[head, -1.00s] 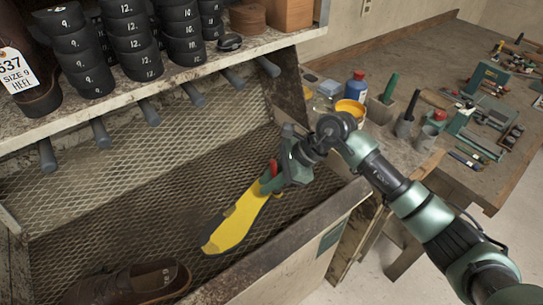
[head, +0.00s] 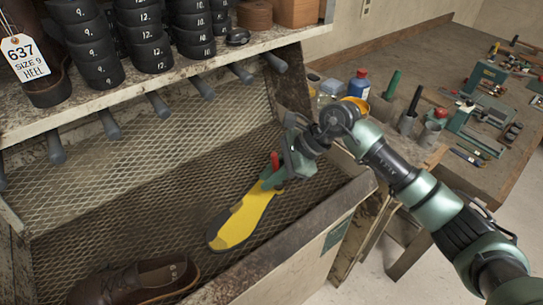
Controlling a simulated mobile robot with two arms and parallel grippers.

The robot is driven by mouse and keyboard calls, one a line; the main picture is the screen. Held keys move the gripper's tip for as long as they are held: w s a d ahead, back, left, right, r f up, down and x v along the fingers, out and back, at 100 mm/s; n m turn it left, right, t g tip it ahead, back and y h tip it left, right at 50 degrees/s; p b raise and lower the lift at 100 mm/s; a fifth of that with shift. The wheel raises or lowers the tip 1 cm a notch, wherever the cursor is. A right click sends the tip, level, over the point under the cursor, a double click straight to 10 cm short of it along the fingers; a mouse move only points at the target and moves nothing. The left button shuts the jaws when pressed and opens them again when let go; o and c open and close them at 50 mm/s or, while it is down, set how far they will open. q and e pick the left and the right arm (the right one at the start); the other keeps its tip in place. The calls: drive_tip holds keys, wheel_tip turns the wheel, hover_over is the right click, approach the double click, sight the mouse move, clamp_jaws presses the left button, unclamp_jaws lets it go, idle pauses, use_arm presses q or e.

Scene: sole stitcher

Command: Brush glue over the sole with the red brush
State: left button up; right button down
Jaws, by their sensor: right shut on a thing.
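The sole (head: 240,222) shows as a long flat shape, mostly bright yellow with grey patches along its left edge and at the toe. It is over the mesh floor of the bin, its toe end toward the lower left. My right gripper (head: 279,178) is at the sole's upper end, shut on the red brush (head: 275,161), of which only a short red part shows. The brush's bristles are hidden or too small to make out. My left gripper is not in view.
A brown shoe (head: 135,283) lies in the mesh bin's near left. The bin's front wall (head: 290,245) runs below my right arm. Above is a shelf (head: 150,93) with black heel stacks and pegs beneath. A blue bottle (head: 359,84) and a yellow-topped pot (head: 357,103) stand on the bench.

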drive_tip(key=shift+r+p, duration=0.85)
drive_tip(key=shift+r, duration=1.95)
drive_tip(key=shift+w, duration=0.1)
wheel_tip(320, 180, up, 6)
drive_tip(key=p, duration=0.2)
drive_tip(key=c, duration=2.1)
unclamp_jaws()
clamp_jaws()
